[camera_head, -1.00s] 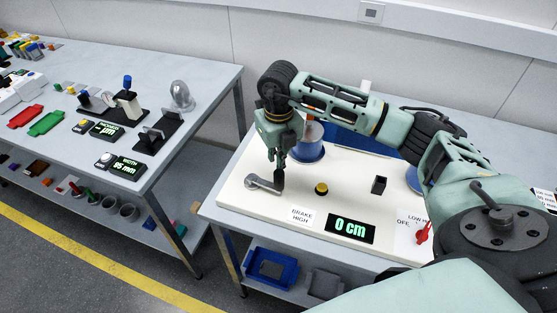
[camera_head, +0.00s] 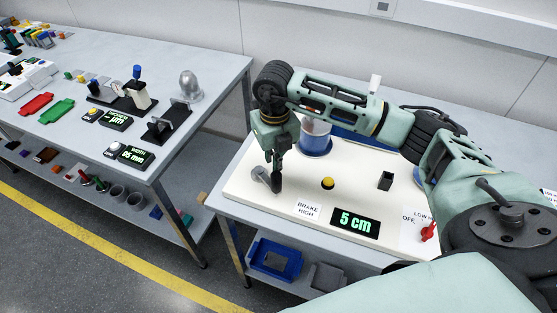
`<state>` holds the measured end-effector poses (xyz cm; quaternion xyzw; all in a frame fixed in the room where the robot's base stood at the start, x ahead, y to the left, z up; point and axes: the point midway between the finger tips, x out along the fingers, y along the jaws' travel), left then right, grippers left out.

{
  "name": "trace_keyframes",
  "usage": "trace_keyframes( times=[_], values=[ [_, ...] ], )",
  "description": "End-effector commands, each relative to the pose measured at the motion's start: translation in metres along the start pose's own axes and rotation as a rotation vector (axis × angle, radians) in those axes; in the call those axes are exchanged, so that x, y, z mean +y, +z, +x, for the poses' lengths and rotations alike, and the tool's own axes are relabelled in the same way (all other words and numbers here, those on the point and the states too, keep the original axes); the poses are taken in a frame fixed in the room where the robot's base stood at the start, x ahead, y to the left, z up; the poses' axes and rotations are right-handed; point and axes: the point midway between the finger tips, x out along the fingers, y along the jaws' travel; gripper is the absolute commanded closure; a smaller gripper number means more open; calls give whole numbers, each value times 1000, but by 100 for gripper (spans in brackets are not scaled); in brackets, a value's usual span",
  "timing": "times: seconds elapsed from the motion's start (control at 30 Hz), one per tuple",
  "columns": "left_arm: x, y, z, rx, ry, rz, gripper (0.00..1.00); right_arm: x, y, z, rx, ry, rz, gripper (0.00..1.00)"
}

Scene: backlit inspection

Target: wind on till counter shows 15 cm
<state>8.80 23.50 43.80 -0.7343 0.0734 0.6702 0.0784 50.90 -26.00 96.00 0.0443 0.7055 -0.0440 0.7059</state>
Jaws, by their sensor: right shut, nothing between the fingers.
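The winding board is a white panel (camera_head: 308,186) on the right table. Its counter (camera_head: 355,222) reads 5 cm in green digits. A grey metal crank (camera_head: 261,175) sits at the panel's left end, with a dark upright handle (camera_head: 277,184) at its right front. My right gripper (camera_head: 276,166) points down directly above the handle, shut with nothing between its fingers. Whether its tips touch the handle cannot be told. A blue-flanged spool (camera_head: 315,142) stands behind, partly hidden by my right arm. My left gripper is out of view.
The panel also carries a yellow button (camera_head: 327,183), a black block (camera_head: 385,180), a "BRAKE HIGH" label (camera_head: 308,210) and a red switch (camera_head: 429,232). A second table with gauges (camera_head: 129,155) and small parts stands left, across a gap.

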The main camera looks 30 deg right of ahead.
Motion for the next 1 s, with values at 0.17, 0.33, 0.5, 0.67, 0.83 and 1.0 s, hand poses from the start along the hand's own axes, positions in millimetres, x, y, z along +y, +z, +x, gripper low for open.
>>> trace_keyframes(
  times=[0.17, 0.33, 0.5, 0.67, 0.83, 1.0],
  values=[
    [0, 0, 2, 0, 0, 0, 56, 19, -2, 1, 3, 1, -6, 100],
    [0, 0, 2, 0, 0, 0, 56, 26, -3, 0, 3, 0, -3, 100],
    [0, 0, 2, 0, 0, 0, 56, 25, -2, 0, 2, 0, -2, 100],
    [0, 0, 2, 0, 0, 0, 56, 29, -2, 0, 1, 1, -3, 100],
    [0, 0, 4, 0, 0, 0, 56, 43, -2, 0, 1, 2, -5, 100],
    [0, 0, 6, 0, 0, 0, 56, 57, -3, 1, 2, 0, -4, 100]
  ],
)
